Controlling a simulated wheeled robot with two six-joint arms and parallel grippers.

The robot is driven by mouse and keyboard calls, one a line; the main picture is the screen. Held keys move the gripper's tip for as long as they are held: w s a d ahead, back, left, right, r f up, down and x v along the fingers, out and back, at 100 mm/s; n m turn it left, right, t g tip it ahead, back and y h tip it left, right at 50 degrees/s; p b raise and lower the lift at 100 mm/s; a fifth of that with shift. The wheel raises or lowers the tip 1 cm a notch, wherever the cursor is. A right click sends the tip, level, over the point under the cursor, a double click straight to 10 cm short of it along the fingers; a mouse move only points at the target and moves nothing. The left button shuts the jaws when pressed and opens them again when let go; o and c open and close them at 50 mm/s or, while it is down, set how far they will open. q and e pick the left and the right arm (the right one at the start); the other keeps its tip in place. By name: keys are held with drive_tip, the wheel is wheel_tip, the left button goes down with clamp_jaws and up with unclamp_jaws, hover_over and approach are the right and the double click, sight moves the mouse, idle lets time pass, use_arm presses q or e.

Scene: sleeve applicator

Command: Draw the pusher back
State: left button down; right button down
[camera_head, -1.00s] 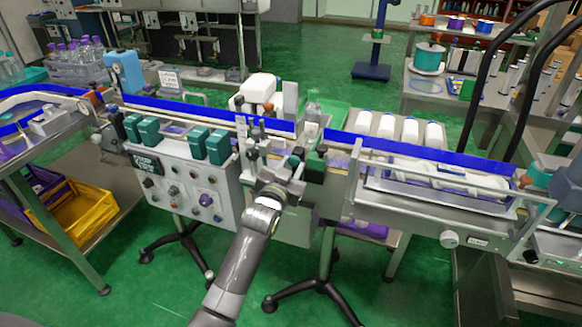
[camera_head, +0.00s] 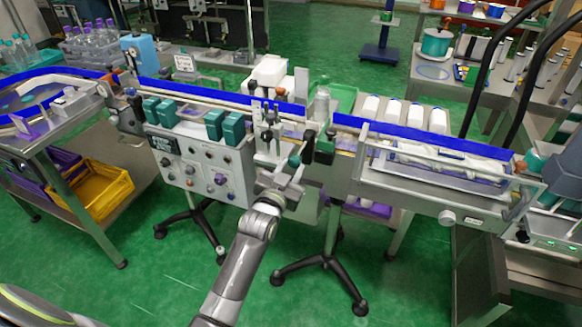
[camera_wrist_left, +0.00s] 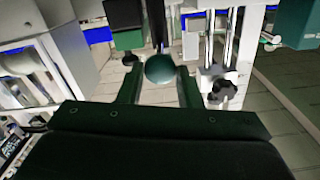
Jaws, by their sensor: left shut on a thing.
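The pusher's round dark teal knob (camera_wrist_left: 160,68) is between the two fingers of my left gripper (camera_wrist_left: 161,88) in the left wrist view. A dark rod runs from the knob toward the machine. In the head view my left gripper (camera_head: 289,182) is at the front of the sleeve applicator (camera_head: 206,172), near its middle, with its arm coming up from below. The teal knob (camera_head: 294,160) shows small at the gripper's tip. It is shut on this knob. The pusher's far end is hidden among the machine parts. My right gripper is not in view.
A black handle (camera_head: 308,146) and a clear bottle (camera_head: 322,104) stand close beside the gripper. The control panel (camera_head: 190,160) is to the left, and a railed conveyor section (camera_head: 440,192) is to the right. The floor (camera_head: 160,285) in front is partly clear, with stand legs on it.

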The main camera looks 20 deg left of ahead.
use_arm(q)
drive_tip(key=c, duration=1)
unclamp_jaws()
drive_tip(key=shift+s+f, duration=0.1)
drive_tip(key=shift+c, duration=0.2)
drive_tip(key=shift+s+a+b, duration=0.15)
drive_tip(key=shift+s+b, duration=0.85)
drive_tip(key=shift+s, duration=3.35)
drive_tip(key=shift+s+a+b, duration=0.15)
drive_tip(key=shift+s+b, duration=0.8)
drive_tip(key=shift+s, duration=3.4)
